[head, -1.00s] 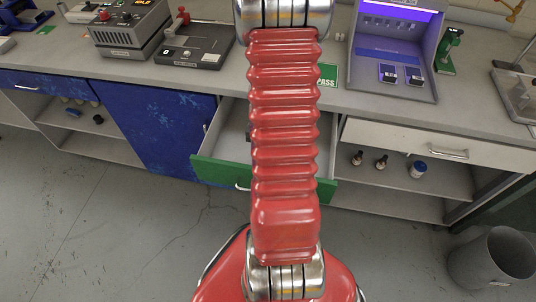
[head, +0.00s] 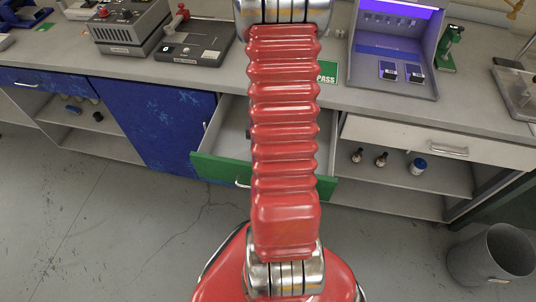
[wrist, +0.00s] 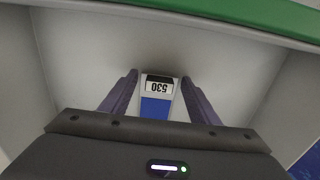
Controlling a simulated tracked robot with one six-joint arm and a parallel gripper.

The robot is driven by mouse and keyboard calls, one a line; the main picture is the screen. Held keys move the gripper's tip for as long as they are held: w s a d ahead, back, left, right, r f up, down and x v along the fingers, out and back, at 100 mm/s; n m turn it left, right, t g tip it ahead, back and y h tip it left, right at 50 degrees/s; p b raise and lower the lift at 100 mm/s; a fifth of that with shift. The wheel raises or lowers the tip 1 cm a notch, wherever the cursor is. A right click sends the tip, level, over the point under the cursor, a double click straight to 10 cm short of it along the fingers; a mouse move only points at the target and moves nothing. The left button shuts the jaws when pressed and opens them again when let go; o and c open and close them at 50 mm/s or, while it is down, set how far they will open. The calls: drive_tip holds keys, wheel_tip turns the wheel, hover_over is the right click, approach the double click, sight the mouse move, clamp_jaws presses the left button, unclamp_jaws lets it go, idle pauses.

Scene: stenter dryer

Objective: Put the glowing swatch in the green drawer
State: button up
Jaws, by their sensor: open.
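The green drawer (head: 220,171) is pulled open under the bench, partly hidden behind my arm in the head view. The wrist view looks down into it, with its green front (wrist: 250,14) along the top edge. A swatch card (wrist: 156,107) with a blue patch and a label reading 530 is in the drawer. My gripper (wrist: 160,78) is open, with one dark finger on each side of the card and a gap to each finger. The card seems to lie on the drawer floor; no glow shows on it. My gripper is hidden in the head view.
A purple-lit light box (head: 392,50) on the bench holds two dark cards (head: 401,73). A green PASS sign (head: 327,72) stands left of it. A white drawer (head: 430,142) is right of the green one, a blue cabinet door (head: 160,130) left. A bin (head: 490,258) stands at right.

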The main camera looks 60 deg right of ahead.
drive_tip(key=shift+r, duration=0.1)
wheel_tip(320, 180, up, 14)
drive_tip(key=shift+f, duration=0.25)
idle(0.6)
idle(0.6)
drive_tip(key=w+a+r+n+t, duration=0.1)
drive_tip(key=a+r+n, duration=0.3)
drive_tip(key=a, duration=0.6)
drive_tip(key=w+a+r+n+t, duration=0.1)
drive_tip(key=a+r+n+t, duration=0.1)
drive_tip(key=a+r+n, duration=0.3)
drive_tip(key=a+r+n+t, duration=0.2)
drive_tip(key=a+r+n, duration=0.2)
drive_tip(key=a+r, duration=0.6)
drive_tip(key=a, duration=0.6)
drive_tip(key=shift+w+t, duration=0.3)
drive_tip(key=shift+w, duration=0.1)
drive_tip(key=shift+c, duration=0.7)
